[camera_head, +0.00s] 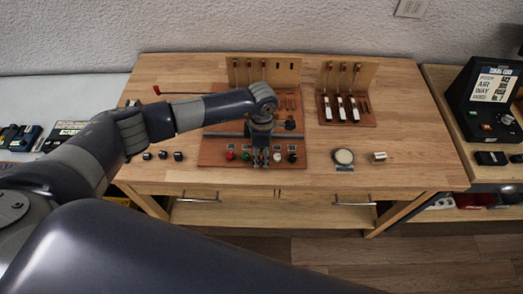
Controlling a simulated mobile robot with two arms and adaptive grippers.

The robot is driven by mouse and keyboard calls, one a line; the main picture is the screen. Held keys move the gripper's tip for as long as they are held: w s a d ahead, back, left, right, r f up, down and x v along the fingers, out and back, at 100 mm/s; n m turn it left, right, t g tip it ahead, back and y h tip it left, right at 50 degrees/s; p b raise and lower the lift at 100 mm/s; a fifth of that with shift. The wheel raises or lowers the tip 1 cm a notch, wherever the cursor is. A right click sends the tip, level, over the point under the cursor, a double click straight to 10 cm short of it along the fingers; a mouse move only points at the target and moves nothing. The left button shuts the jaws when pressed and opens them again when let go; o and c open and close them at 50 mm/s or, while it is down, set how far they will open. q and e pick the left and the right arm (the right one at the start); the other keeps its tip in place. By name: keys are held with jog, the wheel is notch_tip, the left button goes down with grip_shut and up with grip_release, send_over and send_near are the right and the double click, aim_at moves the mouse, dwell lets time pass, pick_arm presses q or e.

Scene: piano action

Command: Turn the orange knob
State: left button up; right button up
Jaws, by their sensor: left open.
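My left arm reaches in from the left, and its gripper (261,159) points down over the front part of a brown wooden board (213,152) on the workbench. The gripper is open, with its fingers close together in the view and no object clearly seen between them. I cannot make out an orange knob; the gripper and wrist hide part of the board. My right gripper is not in view.
The wooden workbench (410,150) has free room at its right. A board with piano keys (342,107) stands behind. A red-tipped rod (156,90) is at left.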

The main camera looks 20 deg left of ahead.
pick_arm(q)
grip_shut()
dwell(0.3)
jog(key=shift+f+n+b, duration=0.15)
jog(key=shift+n+b, duration=1.05)
jog(key=shift+n, duration=0.4)
jog(key=n+b, duration=0.1)
jog(key=n, duration=0.2)
jog(key=shift+b, duration=0.35)
jog(key=shift+n+b, duration=0.45)
jog(key=shift+n, duration=0.65)
jog(key=shift+r, duration=0.2)
